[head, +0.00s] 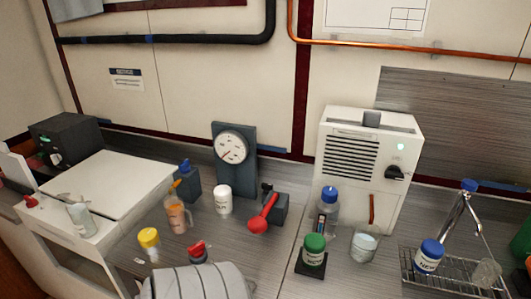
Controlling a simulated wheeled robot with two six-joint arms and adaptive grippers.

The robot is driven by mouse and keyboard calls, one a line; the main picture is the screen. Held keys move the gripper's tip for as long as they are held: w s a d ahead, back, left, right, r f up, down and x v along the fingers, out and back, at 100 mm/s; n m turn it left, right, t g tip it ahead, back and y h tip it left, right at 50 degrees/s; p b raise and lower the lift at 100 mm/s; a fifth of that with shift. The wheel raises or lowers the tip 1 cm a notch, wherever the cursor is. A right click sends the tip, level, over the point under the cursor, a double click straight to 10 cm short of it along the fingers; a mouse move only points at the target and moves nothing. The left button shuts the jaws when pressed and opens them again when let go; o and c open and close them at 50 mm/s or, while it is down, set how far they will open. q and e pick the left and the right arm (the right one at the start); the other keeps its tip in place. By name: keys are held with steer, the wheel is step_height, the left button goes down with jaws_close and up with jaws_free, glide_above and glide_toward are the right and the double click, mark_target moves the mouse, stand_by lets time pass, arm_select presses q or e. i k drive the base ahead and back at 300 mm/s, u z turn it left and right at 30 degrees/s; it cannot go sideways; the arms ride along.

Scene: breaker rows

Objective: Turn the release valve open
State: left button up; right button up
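A red lever handle (263,213) angles down to the left from a dark block (280,207) on the counter. It looks like the release valve, but no label on it can be read. A round white gauge (232,147) on a dark upright panel stands behind it, its red needle pointing down to the left. A second dark block (187,185) with an orange handle (175,184) and a blue top stands left of the gauge. Neither gripper can be made out in the head view, and no gripper is seen touching either handle.
A white bottle (223,200), an orange-filled container (177,215), and green-capped (314,249) and blue-capped (328,200) bottles stand around the lever. A grey ribbed object (199,283) fills the front edge. A white vented unit (365,165) stands right, near a wire rack (455,272).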

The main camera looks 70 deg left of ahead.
mark_target(197, 250)
steer(key=z, duration=0.45)
steer(key=k, duration=0.65)
steer(key=u, duration=1.4)
